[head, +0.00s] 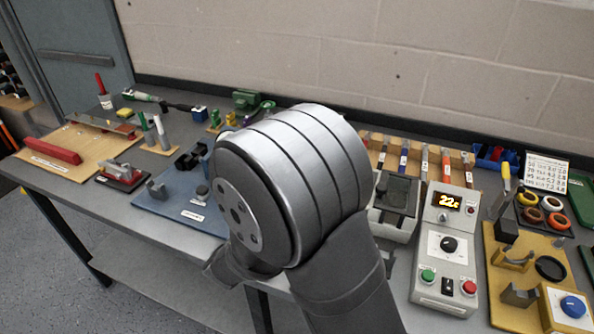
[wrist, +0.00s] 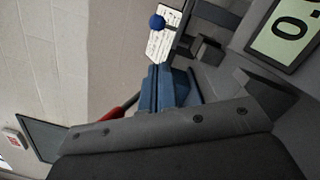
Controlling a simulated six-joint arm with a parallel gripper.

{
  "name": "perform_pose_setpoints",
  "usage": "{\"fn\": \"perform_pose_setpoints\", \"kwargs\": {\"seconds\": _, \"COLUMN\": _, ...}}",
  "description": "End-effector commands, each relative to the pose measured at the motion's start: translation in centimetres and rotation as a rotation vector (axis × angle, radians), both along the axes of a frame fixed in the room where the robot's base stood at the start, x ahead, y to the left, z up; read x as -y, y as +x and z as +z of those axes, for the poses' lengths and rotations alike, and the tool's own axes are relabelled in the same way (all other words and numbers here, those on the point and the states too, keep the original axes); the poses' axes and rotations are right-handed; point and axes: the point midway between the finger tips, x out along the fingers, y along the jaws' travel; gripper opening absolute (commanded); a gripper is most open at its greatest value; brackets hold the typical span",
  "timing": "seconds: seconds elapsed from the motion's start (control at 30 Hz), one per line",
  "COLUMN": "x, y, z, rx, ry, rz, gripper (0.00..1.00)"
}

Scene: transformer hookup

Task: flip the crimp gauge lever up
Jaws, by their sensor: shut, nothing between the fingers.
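The wrist view shows a device with a pale green display (wrist: 284,32) at the upper right, its digits sideways and partly cut off; it appears to be the crimp gauge. A round blue knob (wrist: 157,22) shows near the top, in front of a white printed card; it may be the lever's end, but the lever's shaft and angle cannot be made out. My gripper (wrist: 158,72) is shut and empty, its blue fingers pointing towards the knob with a visible gap. In the head view my arm hides my gripper and the gauge.
A blue plate (head: 165,206) with grey fixtures lies left of my arm. A grey control box (head: 446,270) with a lit display stands at the right. A red bar (head: 52,151) lies on a wooden board at the left. The back wall is close in the wrist view.

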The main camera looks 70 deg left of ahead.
Motion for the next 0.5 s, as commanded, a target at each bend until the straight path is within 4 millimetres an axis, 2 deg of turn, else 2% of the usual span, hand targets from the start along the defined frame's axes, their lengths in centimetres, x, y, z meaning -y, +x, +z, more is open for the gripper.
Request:
{"fn": "perform_pose_setpoints", "kwargs": {"seconds": 0.37, "x": 0.15, "y": 0.01, "z": -0.19, "rx": 0.005, "ry": -0.014, "rz": 0.003, "gripper": 0.0}}
{"fn": "perform_pose_setpoints", "kwargs": {"seconds": 0.5, "x": -0.37, "y": 0.66, "z": -0.12, "rx": 0.005, "ry": -0.013, "rz": 0.001, "gripper": 0.0}}
